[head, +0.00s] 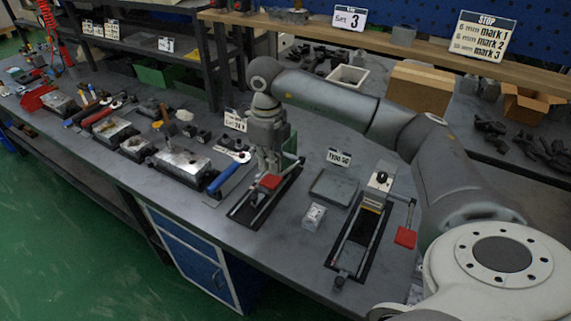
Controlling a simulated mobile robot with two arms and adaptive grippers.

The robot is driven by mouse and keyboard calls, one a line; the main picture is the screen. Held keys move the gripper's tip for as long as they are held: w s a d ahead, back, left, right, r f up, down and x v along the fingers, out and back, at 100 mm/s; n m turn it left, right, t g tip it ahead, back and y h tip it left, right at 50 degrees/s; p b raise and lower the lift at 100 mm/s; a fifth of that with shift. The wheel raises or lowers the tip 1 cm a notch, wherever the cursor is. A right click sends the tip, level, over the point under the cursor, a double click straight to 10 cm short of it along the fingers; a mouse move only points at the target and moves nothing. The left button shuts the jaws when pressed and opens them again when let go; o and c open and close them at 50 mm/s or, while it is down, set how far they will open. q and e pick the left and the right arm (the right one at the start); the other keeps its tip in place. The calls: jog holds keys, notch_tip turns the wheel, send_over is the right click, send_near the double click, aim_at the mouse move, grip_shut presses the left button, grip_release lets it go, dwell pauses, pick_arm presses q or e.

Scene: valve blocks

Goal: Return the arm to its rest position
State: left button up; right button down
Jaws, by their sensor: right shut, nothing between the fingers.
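My right arm reaches in from the right across the bench, and its gripper (270,165) points down at the middle of the bench. The gripper is shut with nothing seen in it. It is over the far end of a black clamp fixture (252,208) with a red pad (270,181). I cannot tell whether it touches the fixture. My left gripper is not in view.
Left of the gripper lies a blue-handled tool (223,180) beside a metal valve block (182,163). A small silver block (314,217) and a grey tray (334,187) sit between the fixtures. A cardboard box (420,88) and a shelf stand behind my arm.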

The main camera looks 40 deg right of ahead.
jog(key=shift+r, duration=0.6)
